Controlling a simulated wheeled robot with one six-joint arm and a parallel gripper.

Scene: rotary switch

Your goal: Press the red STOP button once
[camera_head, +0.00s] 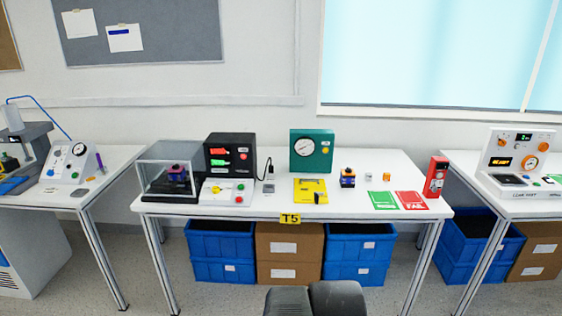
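A small white control box (218,192) stands on the middle table, in front of a black unit. A red button (239,199) is at its right front, with a green button (240,187) just behind it. A yellow part is on its left half. The lettering is too small to read, so I cannot confirm which button is marked STOP. My gripper is not visible. Only dark rounded parts, which look like links of my own arm, show at the bottom edge, well apart from the table.
The black unit (244,145) has coloured strips and a red knob. A clear-walled case (150,176) stands to its left. A green gauge box (325,138), yellow fixture (302,196), green and red mats and a red box (435,177) are to the right. Blue bins (208,270) are below.

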